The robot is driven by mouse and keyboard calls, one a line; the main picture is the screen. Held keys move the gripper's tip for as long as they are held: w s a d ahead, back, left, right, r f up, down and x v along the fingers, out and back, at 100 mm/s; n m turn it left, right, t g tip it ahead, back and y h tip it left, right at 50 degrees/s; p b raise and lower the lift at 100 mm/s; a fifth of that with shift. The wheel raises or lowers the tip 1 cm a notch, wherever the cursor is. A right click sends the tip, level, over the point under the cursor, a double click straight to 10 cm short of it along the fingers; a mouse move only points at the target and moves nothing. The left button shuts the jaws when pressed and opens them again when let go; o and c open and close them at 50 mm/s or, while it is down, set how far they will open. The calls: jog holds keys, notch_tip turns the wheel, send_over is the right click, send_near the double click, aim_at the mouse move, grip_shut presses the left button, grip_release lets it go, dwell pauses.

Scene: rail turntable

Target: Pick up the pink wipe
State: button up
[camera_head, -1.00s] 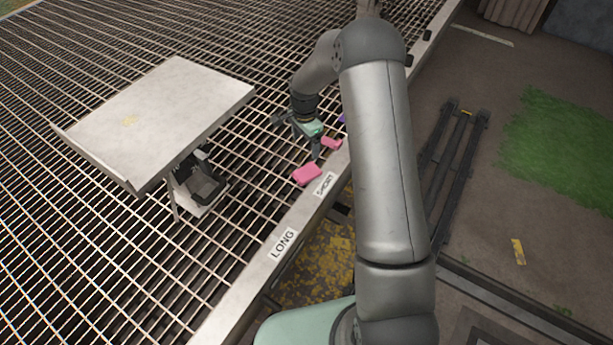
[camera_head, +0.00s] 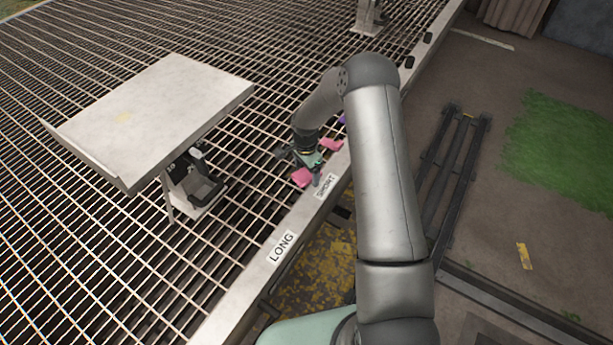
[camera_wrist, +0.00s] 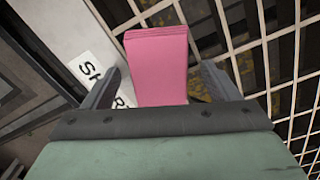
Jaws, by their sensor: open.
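A pink wipe (camera_head: 302,178), a flat folded block, lies on the metal grating beside the plate labelled SHORT. In the wrist view the pink wipe (camera_wrist: 157,65) sits between the two fingers, its near end hidden behind the gripper body. My gripper (camera_head: 309,177) is right at the wipe in the head view, partly covering it. In the wrist view my gripper (camera_wrist: 160,82) is open, with one finger on each side of the wipe and visible gaps to it. A second pink piece (camera_head: 331,145) lies farther back, behind my gripper.
A purple item (camera_head: 342,119) lies just beyond the second pink piece, partly hidden by my arm. The metal edge strip (camera_head: 250,285) carries LONG and SHORT labels. A tilted grey panel (camera_head: 150,120) on a stand is at left. Open grating lies between.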

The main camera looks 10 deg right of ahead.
aim_at(307, 174)
jog(key=c, duration=1.1)
jog(key=shift+r, duration=0.15)
jog(key=shift+c, duration=0.2)
jog(key=shift+r, duration=0.55)
jog(key=r, duration=0.1)
jog(key=r+p, duration=0.1)
jog(key=r, duration=0.1)
jog(key=shift+s, duration=0.25)
jog(key=s+r+p, duration=0.1)
jog(key=s+r, duration=0.3)
jog(key=s, duration=0.2)
jog(key=s+d+r+p, duration=0.1)
jog(key=s+r+p, duration=0.1)
jog(key=s+r, duration=0.2)
jog(key=s, duration=0.3)
jog(key=shift+s+r, duration=0.25)
jog(key=shift+r, duration=0.15)
